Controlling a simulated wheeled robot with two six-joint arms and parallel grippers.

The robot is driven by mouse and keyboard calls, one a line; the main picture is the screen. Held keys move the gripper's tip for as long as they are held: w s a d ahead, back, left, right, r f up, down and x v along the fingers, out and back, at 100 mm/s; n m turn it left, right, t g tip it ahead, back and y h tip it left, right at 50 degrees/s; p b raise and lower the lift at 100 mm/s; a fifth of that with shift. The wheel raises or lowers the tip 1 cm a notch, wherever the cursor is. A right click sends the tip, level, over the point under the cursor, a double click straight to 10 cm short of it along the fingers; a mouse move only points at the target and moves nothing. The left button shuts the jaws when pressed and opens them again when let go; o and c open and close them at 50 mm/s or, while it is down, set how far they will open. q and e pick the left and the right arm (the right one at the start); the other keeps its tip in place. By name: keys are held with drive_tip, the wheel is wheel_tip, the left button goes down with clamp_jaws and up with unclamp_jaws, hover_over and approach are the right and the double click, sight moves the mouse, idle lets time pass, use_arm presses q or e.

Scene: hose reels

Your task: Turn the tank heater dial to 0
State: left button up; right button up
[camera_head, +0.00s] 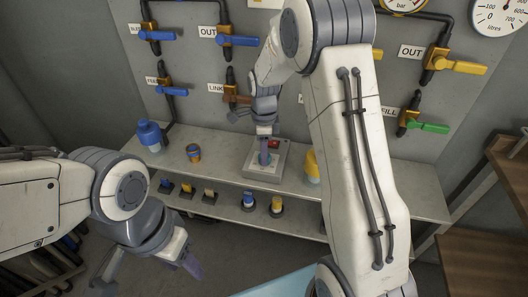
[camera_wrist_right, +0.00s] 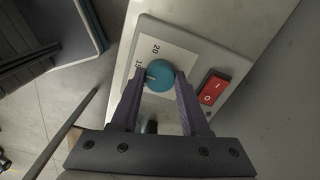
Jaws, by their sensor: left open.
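The tank heater dial (camera_wrist_right: 159,75) is a round teal knob on a pale control box (camera_wrist_right: 238,68), which also shows on the shelf in the head view (camera_head: 252,172). A pale mark on the knob points left, near a partly hidden number starting with 1; a 20 is printed above. The rest of the scale is hidden. My right gripper (camera_wrist_right: 160,76) has its purple fingers on both sides of the knob, seemingly touching it; it also shows over the box in the head view (camera_head: 265,156). My left gripper (camera_head: 188,262) is open and empty, low in front of the shelf.
A red rocker switch (camera_wrist_right: 213,88) sits beside the dial. Valves with coloured handles line the wall behind. Wooden shelving (camera_head: 480,230) is at right.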

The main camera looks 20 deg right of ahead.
clamp_jaws()
drive_tip(key=shift+r, duration=0.1)
